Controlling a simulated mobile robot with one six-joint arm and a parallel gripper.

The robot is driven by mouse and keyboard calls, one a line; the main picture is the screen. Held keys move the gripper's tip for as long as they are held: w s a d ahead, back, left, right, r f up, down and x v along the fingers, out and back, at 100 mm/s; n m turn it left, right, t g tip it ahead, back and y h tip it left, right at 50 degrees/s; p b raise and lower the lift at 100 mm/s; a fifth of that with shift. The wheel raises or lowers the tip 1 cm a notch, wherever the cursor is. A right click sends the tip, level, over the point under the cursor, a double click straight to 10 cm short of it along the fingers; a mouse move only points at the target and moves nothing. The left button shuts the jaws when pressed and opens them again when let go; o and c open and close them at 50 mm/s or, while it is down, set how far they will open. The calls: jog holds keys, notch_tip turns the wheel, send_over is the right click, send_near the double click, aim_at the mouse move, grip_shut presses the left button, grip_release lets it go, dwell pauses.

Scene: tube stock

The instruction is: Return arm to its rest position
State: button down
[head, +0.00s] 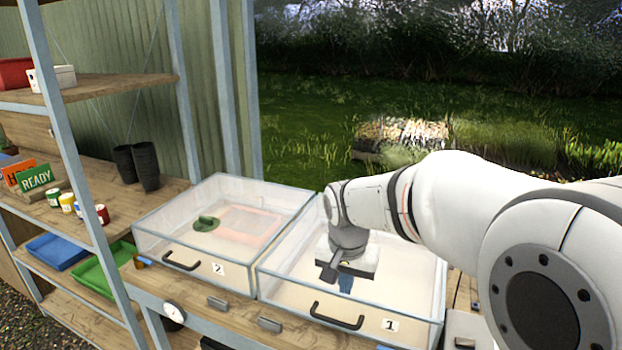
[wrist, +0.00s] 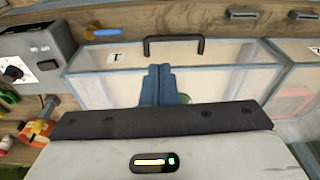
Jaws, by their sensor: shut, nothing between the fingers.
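My arm reaches in from the right in the head view, its wrist bent down over the clear drawer marked 1 (head: 437,290). My gripper (head: 346,289) points down there, its blue fingers seen against the drawer's pale inside. In the wrist view my gripper (wrist: 160,70) has its two blue fingers together, with nothing seen between them. The drawer's dark handle (wrist: 173,40) is just beyond the fingertips there. A bit of something green (wrist: 185,99) shows beside the fingers, mostly hidden by my gripper body. I cannot tell how high the fingertips are above the drawer floor.
The clear drawer marked 2 (head: 150,238) stands to the left, with a green item (head: 206,223) in it. A grey box with a dial (wrist: 30,60) is in the wrist view.

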jog(key=s+d+n, duration=0.2)
jog(key=s+d, duration=0.1)
jog(key=s, duration=0.5)
jog(key=s+d+n+t, duration=0.1)
jog(key=s+d, duration=0.3)
jog(key=s, duration=0.5)
jog(key=shift+r+n+y, duration=0.25)
jog(key=shift+n+y, duration=0.05)
jog(key=shift+n, duration=0.4)
jog(key=shift+s, duration=0.1)
